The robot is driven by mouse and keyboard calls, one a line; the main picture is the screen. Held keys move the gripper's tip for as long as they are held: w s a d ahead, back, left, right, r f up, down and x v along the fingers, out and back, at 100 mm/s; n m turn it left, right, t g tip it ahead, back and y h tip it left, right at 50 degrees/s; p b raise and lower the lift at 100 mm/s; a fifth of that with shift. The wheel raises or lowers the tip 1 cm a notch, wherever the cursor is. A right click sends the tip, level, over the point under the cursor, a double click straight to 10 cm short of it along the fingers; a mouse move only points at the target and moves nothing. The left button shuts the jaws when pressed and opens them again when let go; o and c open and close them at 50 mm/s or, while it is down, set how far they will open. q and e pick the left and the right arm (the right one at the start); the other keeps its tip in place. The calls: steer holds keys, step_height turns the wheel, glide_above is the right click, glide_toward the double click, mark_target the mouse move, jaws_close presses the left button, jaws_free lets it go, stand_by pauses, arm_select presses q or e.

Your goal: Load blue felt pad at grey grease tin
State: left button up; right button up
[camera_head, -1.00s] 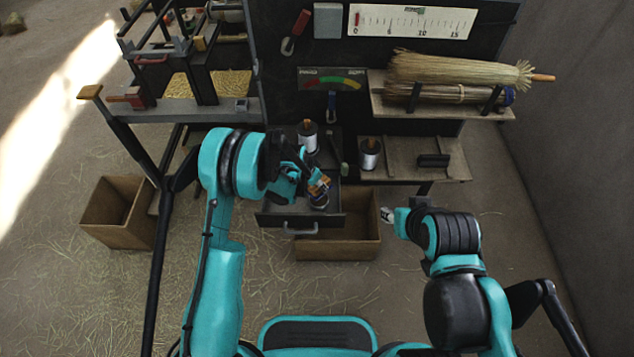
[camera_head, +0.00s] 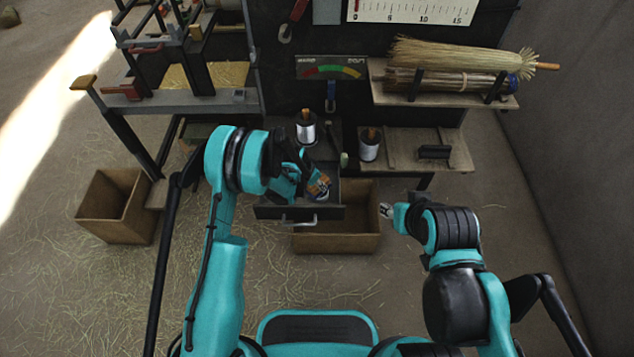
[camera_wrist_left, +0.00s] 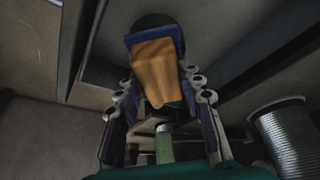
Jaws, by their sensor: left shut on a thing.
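The blue felt pad (camera_wrist_left: 128,42) is a flat blue piece under a wooden block (camera_wrist_left: 155,75). My left gripper (camera_wrist_left: 160,84) is shut on this block, and its fingers lie on either side of it. A dark round shape (camera_wrist_left: 154,20), probably the grease tin, shows just behind the pad in the wrist view; whether they touch cannot be told. In the head view my left gripper (camera_head: 310,182) is over the open drawer (camera_head: 272,212), with the pad low inside it. My right gripper (camera_head: 386,210) is empty, right of the drawer; its opening is too small to judge.
Wire spools stand behind the drawer (camera_head: 306,132) and on the right shelf (camera_head: 369,148). A green-handled tool (camera_wrist_left: 164,145) lies near the left gripper. A cardboard box (camera_head: 350,242) sits below the drawer. Broom bundles (camera_head: 455,66) rest on the upper right shelf.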

arm_select(q)
steer(key=shift+f, duration=0.55)
stand_by(1.5)
steer(key=shift+r+p, duration=1.7)
steer(key=shift+r, duration=1.85)
